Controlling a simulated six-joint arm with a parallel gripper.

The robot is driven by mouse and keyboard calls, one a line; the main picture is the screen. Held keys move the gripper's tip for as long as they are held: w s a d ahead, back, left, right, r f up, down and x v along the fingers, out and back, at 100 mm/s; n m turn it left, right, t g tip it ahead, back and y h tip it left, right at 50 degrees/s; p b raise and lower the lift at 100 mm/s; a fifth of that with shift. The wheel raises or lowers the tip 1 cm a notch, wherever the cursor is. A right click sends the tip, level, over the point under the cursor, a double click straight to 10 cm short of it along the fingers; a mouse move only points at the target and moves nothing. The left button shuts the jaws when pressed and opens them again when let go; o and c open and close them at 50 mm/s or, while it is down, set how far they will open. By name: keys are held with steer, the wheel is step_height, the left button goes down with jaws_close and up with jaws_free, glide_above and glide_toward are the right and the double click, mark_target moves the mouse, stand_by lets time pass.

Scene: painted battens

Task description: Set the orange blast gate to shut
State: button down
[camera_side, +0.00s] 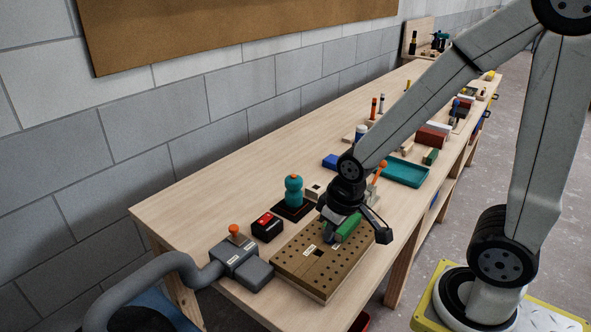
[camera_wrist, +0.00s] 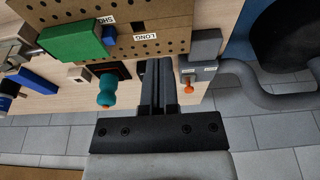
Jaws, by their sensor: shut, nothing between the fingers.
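The blast gate (camera_side: 236,256) is a grey body with an orange knob (camera_side: 234,229), joined to a grey hose at the near left of the bench. In the wrist view the gate (camera_wrist: 203,70) is right of my fingers, with its orange knob (camera_wrist: 188,89) close beside them. I cannot tell the slide's position. My gripper (camera_side: 329,236) points down over the perforated board, apart from the gate and to its right in the side view. In the wrist view my gripper (camera_wrist: 157,62) has its two fingers together, with nothing between them.
A perforated board (camera_side: 290,262) with a green block (camera_side: 347,227) on it lies beside the gate. A red and black box (camera_side: 267,227) and a teal knobbed piece (camera_side: 293,190) stand behind. A teal tray (camera_side: 404,172) and several blocks lie farther along.

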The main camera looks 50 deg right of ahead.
steer(key=c, duration=1.3)
jaws_free()
steer(key=o, duration=0.7)
steer(key=shift+w, duration=0.15)
steer(key=shift+o, duration=1.2)
steer(key=shift+w+r, duration=0.1)
steer(key=shift+w, duration=0.2)
steer(key=n+g, duration=0.3)
steer(key=n, duration=0.6)
glide_above(233, 227)
steer(key=shift+f, duration=3.95)
jaws_close()
